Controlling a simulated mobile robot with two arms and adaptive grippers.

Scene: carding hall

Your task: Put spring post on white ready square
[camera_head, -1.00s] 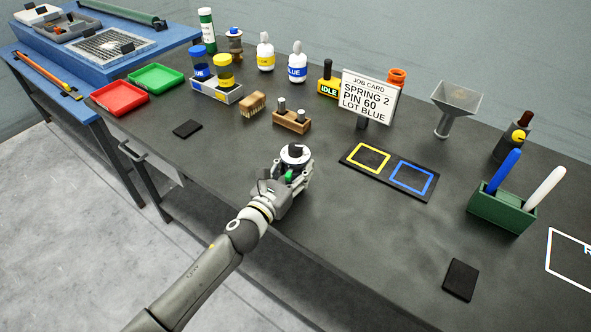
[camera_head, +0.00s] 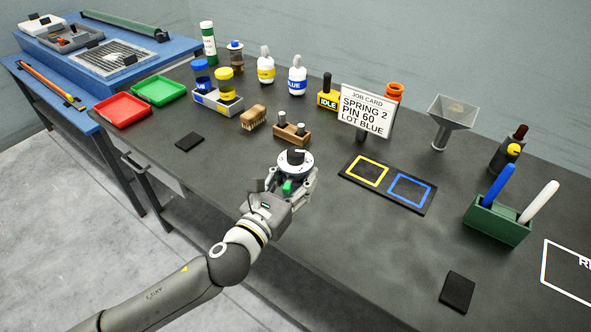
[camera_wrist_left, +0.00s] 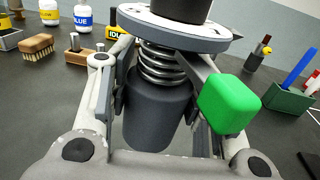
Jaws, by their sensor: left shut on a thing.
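The spring post (camera_head: 294,162) has a white marked disc with a black knob on top. In the left wrist view (camera_wrist_left: 158,105) its coil spring and dark cylindrical base show between the fingers. My left gripper (camera_head: 292,185) is shut on it near the bench's front edge, and the post looks upright. A green block (camera_wrist_left: 228,102) sits beside the post at the right finger. The underside of the post is hidden. The white ready square (camera_head: 546,268) is an outline at the far right, cut off by the picture edge, and looks empty where visible. My right gripper is not in view.
A black mat (camera_head: 428,208) with yellow and blue squares lies right of the gripper. A dark pad (camera_head: 457,292) lies near the front edge. The job card (camera_head: 366,110) stands behind the mat.

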